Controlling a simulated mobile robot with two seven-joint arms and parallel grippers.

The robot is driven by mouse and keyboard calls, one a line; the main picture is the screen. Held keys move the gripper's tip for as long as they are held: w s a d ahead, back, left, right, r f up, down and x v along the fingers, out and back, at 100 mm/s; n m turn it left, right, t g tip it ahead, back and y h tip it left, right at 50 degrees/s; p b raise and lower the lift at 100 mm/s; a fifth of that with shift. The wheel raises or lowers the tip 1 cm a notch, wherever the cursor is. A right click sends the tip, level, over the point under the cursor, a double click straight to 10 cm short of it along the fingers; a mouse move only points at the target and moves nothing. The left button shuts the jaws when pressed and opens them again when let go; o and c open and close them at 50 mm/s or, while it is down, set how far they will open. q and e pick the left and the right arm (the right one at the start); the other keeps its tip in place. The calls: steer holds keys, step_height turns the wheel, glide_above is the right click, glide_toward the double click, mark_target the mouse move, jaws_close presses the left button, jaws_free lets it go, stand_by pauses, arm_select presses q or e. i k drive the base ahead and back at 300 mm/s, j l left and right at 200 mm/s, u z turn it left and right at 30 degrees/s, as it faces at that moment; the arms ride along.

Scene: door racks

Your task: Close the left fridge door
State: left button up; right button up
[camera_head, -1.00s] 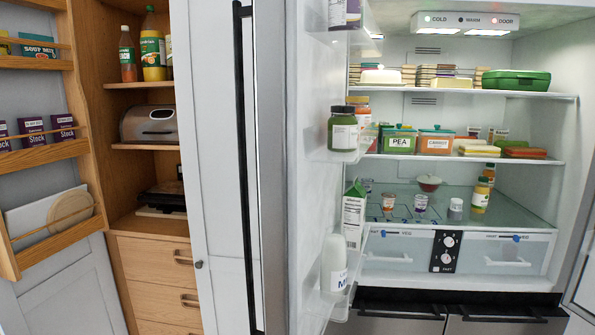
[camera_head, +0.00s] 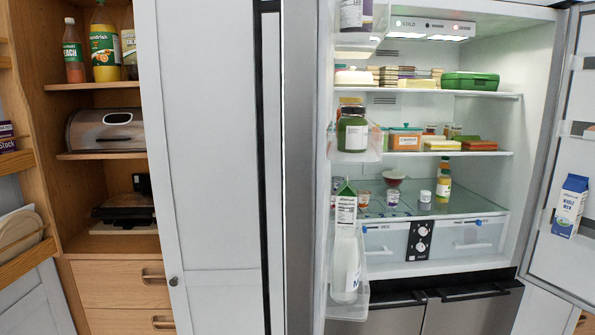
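The left fridge door (camera_head: 299,160) stands open toward me, seen nearly edge-on in the head view. Its inner side faces right, with shelves holding a dark green jar (camera_head: 352,130), a carton (camera_head: 346,207) and a white bottle (camera_head: 345,266). Neither of my grippers is in view.
The right fridge door (camera_head: 560,170) is also open, with a milk carton (camera_head: 570,206) on its shelf. A grey cupboard door (camera_head: 205,160) stands open left of the fridge.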

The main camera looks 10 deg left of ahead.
mark_target(310, 45)
steer(key=i+j+z, duration=0.15)
steer(key=j, duration=0.25)
steer(key=j+z, duration=0.1)
steer(key=j, duration=0.35)
steer(key=i+j, duration=0.15)
steer(key=j, duration=0.2)
steer(key=i+j+z, duration=0.15)
steer(key=j, duration=0.25)
steer(key=j+z, duration=0.2)
